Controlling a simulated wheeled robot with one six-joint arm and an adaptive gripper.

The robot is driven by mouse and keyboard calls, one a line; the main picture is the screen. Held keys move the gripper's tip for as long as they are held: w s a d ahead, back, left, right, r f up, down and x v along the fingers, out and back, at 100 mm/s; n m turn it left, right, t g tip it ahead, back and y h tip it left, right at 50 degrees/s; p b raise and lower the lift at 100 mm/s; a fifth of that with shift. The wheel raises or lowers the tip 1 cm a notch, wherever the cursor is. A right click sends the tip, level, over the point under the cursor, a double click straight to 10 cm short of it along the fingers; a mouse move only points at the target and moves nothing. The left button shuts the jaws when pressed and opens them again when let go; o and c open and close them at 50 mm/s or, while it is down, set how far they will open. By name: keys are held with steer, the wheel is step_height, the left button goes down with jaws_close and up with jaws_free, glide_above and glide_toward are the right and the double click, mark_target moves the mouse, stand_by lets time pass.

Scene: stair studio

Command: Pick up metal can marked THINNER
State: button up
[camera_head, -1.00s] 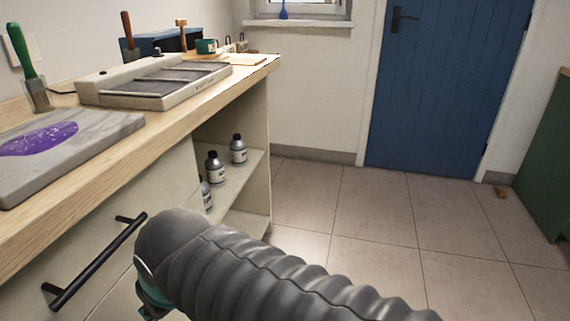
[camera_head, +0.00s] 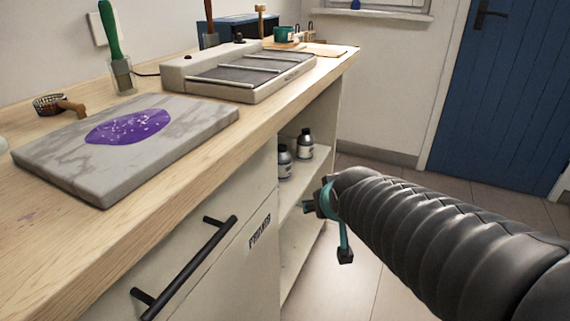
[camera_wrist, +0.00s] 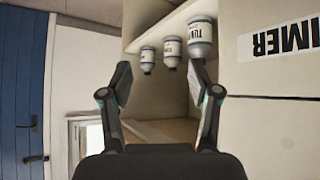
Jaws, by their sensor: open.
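My gripper (camera_head: 322,203) is in front of the cabinet's open shelf bay, partly hidden by my arm. In the wrist view, my gripper (camera_wrist: 162,82) is open and empty, its two fingers apart. Several small grey bottles with dark caps and white labels stand on the shelf beyond it; they appear upside down in the wrist view. The nearest bottle (camera_wrist: 201,38) shows close to the right finger, with a middle bottle (camera_wrist: 171,50) and a far bottle (camera_wrist: 147,58) to its left. I cannot make out a metal can marked THINNER in either view.
The wooden worktop (camera_head: 215,165) holds a marble slab (camera_head: 60,165) with a purple patch and a framed tray (camera_head: 225,85). A black drawer handle (camera_head: 190,268) juts from the cabinet front, left of a printed label (camera_head: 259,231). Tiled floor (camera_head: 365,285) is clear.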

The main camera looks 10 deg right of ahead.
steer(key=w+d+f+t, duration=0.15)
steer(key=w+t, duration=0.25)
steer(key=w, duration=1.1)
steer(key=n+t+y, duration=0.2)
steer(key=t+y, duration=0.2)
glide_toward(284, 148)
steer(key=shift+t, duration=0.3)
steer(key=shift+w+a+f+p, duration=0.1)
steer(key=shift+w+a+p, duration=0.25)
steer(key=shift+w, duration=1.6)
steer(key=shift+w+a+f+p, duration=0.15)
steer(key=shift+w+a, duration=0.25)
steer(key=shift+w, duration=1.5)
steer(key=shift+w+a+p, duration=0.35)
steer(key=shift+w, duration=1.6)
jaws_close()
